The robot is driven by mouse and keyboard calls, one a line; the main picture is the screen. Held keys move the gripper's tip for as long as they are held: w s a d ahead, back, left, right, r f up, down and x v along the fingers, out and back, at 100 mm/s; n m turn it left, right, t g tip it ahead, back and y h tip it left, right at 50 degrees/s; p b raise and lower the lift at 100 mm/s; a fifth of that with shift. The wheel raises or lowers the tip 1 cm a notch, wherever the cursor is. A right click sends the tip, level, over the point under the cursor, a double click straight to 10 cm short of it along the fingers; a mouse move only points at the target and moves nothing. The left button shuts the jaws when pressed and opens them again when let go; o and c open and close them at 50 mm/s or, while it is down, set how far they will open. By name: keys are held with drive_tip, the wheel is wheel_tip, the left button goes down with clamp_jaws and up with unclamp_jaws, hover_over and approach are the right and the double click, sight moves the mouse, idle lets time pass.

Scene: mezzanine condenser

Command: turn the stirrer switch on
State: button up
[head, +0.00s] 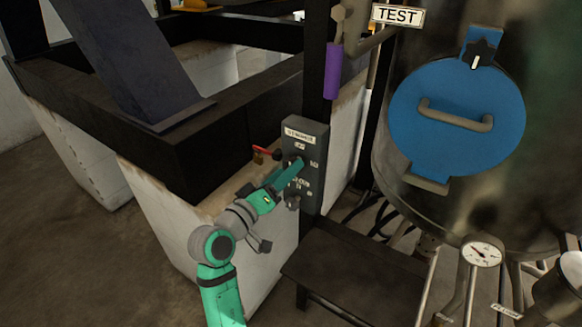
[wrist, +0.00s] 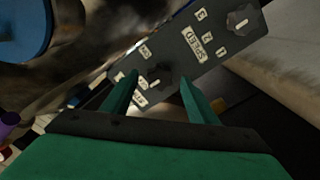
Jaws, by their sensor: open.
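The grey stirrer control panel (head: 314,165) is fixed to a dark post in the middle of the head view. In the wrist view, a black knob with a white mark, the stirrer switch (wrist: 158,84), lies between my fingertips. My gripper (head: 296,168) is open at the front of the panel; the wrist view shows its two green fingers (wrist: 158,78) on either side of the knob. I cannot tell whether they touch it. In the head view my gripper largely covers the switch. A second knob, the speed knob (wrist: 240,20), sits farther along the panel beside a SPEED label and numbers.
A red-handled valve (head: 265,152) is just left of the panel. A purple-sleeved handle (head: 333,70) hangs above it, near a TEST sign (head: 398,15). A large tank with a blue hatch (head: 455,118) stands to the right. A dark step (head: 350,285) is below.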

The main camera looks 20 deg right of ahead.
drive_tip(key=shift+x, duration=1.55)
drive_tip(key=c, duration=1.1)
drive_tip(key=shift+o, duration=0.2)
